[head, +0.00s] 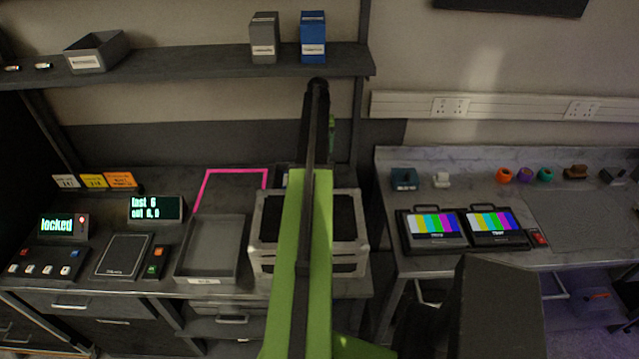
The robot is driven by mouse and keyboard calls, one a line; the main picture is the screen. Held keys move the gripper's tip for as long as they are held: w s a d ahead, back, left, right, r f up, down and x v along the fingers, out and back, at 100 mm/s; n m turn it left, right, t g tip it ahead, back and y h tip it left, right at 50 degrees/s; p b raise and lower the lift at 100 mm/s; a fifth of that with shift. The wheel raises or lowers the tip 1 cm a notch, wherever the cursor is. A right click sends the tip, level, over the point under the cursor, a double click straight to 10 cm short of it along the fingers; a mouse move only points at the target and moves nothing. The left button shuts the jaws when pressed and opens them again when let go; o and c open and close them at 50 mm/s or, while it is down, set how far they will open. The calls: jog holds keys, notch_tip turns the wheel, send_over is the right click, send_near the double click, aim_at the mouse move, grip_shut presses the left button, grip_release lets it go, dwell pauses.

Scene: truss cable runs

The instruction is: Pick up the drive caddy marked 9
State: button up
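I cannot make out a drive caddy marked 9. A dark, open-framed crate (264,262) with pale edges stands on the left bench, and my arm covers its middle, so its contents are mostly hidden. My green and black arm rises through the centre of the head view. Its far end is near the shelf, and my gripper is hidden behind the arm. A small display (156,209) on the left bench shows green text with "last 6" and an "out" line that seems to include a 9.
A shelf (200,68) holds a grey bin (96,52), a grey box (264,38) and a blue box (313,37). An empty-looking grey tray (211,247) lies left of the crate, before a pink outline (202,187). The right bench holds two colour-bar screens (434,226) (494,222).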

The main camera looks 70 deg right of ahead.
notch_tip(320, 180, down, 10)
jog(key=b, duration=0.9)
jog(key=shift+f, duration=0.25)
jog(key=shift+r, duration=0.1)
jog(key=f+b, duration=0.5)
jog(key=shift+s+a+f, duration=0.2)
jog(key=shift+f, duration=0.05)
jog(key=shift+r, duration=0.2)
jog(key=shift+c, duration=0.2)
jog(key=c, duration=1.5)
notch_tip(320, 180, up, 9)
jog(key=p, duration=0.9)
jog(key=shift+r, duration=0.15)
